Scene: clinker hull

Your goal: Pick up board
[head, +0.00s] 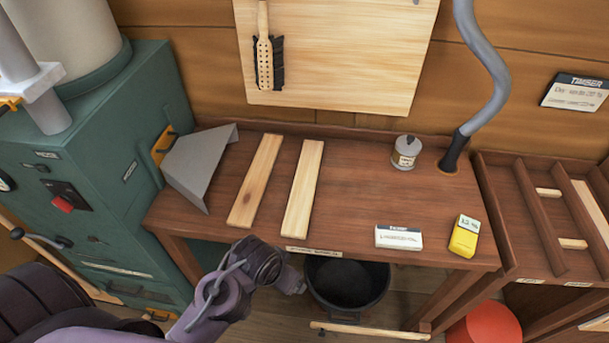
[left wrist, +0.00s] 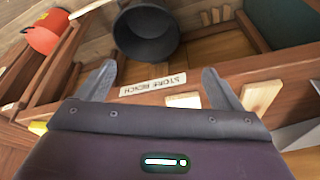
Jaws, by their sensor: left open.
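Two pale wooden boards lie flat and apart on the brown bench (head: 355,195). The left board (head: 255,182) is near the grey metal chute, and the right board (head: 303,190) is beside it. My left gripper (head: 292,284) is in front of the bench's front edge, below the near ends of the boards, touching neither. In the left wrist view my left gripper (left wrist: 158,70) is open, with nothing between its fingers. A pale board end (left wrist: 262,97) shows just beyond the right finger there. My right gripper is in neither view.
A grey chute (head: 197,165) from the green machine (head: 100,170) borders the bench's left. A tin (head: 405,152), a white card (head: 398,237) and a yellow device (head: 465,236) stand at right. A black bucket (head: 347,283) is below the bench; a slatted rack (head: 545,215) adjoins it.

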